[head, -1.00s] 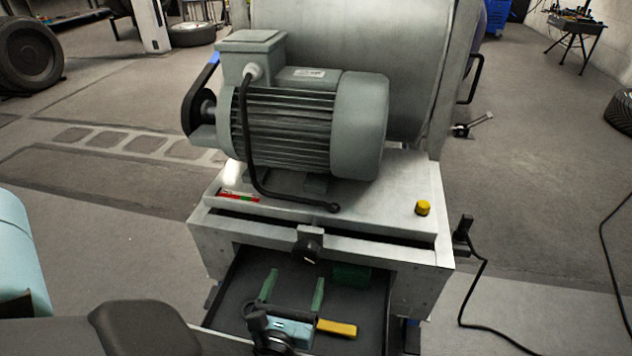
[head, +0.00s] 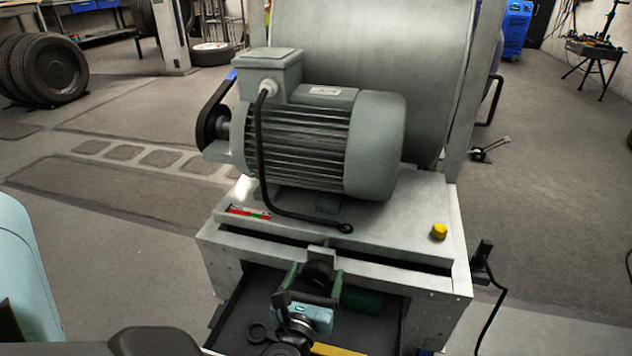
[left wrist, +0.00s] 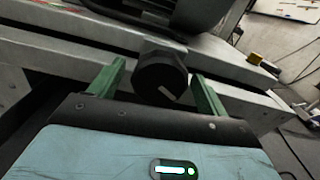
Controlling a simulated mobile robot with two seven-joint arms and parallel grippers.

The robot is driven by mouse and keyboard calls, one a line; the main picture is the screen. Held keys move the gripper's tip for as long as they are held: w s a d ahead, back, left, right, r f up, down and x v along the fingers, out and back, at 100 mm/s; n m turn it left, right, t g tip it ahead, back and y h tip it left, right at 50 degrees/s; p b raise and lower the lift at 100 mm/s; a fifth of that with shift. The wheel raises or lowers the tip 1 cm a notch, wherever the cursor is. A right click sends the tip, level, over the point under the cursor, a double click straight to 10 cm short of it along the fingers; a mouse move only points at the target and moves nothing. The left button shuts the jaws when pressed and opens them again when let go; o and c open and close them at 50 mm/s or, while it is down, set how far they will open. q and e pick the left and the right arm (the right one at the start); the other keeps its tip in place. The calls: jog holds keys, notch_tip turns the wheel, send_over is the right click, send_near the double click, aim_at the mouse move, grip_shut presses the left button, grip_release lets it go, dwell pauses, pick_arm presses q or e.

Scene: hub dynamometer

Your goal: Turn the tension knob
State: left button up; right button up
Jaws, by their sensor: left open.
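The tension knob (head: 318,271) is a black round knob on the front face of the grey machine base, below the motor. In the left wrist view the knob (left wrist: 161,78) shows a pale pointer line slanting to the lower right. My left gripper (head: 315,278) is open, with one green finger on each side of the knob. In the left wrist view there are visible gaps between the fingers (left wrist: 158,85) and the knob. I cannot tell how deep the fingertips reach along it. My right gripper is not in view.
The grey motor (head: 310,135) stands on the base, with a black cable drooping over its front. A yellow button (head: 439,231) sits on the top right. An open drawer (head: 253,300) lies below the knob, holding a green item (head: 362,300) and a yellow one (head: 335,350).

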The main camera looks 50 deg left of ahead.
pick_arm(q)
jog(key=shift+w+a, duration=0.15)
jog(key=shift+w, duration=0.1)
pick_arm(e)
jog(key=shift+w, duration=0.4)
